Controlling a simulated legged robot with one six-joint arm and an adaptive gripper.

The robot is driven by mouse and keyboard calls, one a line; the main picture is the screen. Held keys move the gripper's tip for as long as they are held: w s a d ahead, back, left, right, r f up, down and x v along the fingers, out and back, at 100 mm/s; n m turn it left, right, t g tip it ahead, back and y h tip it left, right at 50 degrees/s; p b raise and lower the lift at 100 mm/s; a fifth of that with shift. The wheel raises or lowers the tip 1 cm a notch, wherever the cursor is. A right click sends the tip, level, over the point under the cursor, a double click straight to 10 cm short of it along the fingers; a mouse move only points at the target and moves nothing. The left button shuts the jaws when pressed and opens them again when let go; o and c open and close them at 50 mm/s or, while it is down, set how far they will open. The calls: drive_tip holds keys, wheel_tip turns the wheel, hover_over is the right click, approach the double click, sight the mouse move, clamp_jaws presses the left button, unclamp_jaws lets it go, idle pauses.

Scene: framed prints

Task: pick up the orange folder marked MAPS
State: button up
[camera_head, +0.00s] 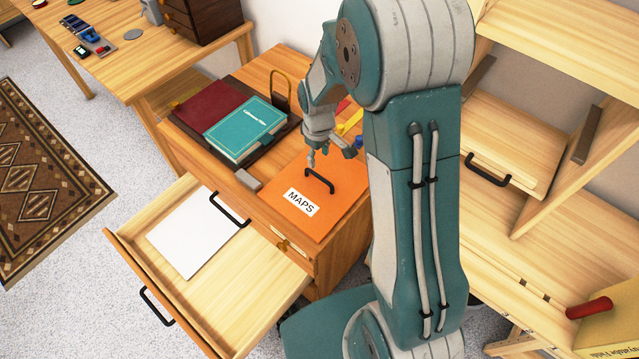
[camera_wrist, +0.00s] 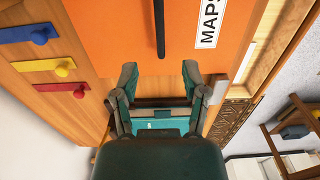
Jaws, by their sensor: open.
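The orange folder (camera_head: 330,212) marked MAPS lies flat on top of the wooden cabinet, with a white label and a black handle (camera_head: 319,181) standing up from it. In the wrist view the folder (camera_wrist: 110,35) fills the upper middle, with its dark handle (camera_wrist: 159,28) and part of the label (camera_wrist: 209,22) showing. My gripper (camera_head: 330,158) is above the folder's back part, close to the handle. In the wrist view my gripper (camera_wrist: 159,75) has its two fingers spread apart with nothing between them, and the handle lies ahead of the gap.
A teal book (camera_head: 245,130) and a dark red book (camera_head: 208,108) lie in a tray left of the folder. A small grey block (camera_head: 248,180) sits nearby. The open drawer (camera_head: 265,272) below holds a white sheet (camera_head: 195,238). Shelving (camera_head: 545,60) stands at right.

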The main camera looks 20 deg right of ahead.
sight(319, 176)
wheel_tip(319, 176, down, 4)
drive_tip(key=shift+a+f, duration=0.15)
drive_tip(key=shift+f, duration=0.05)
drive_tip(key=f, duration=0.5)
drive_tip(key=shift+d, duration=0.2)
clamp_jaws()
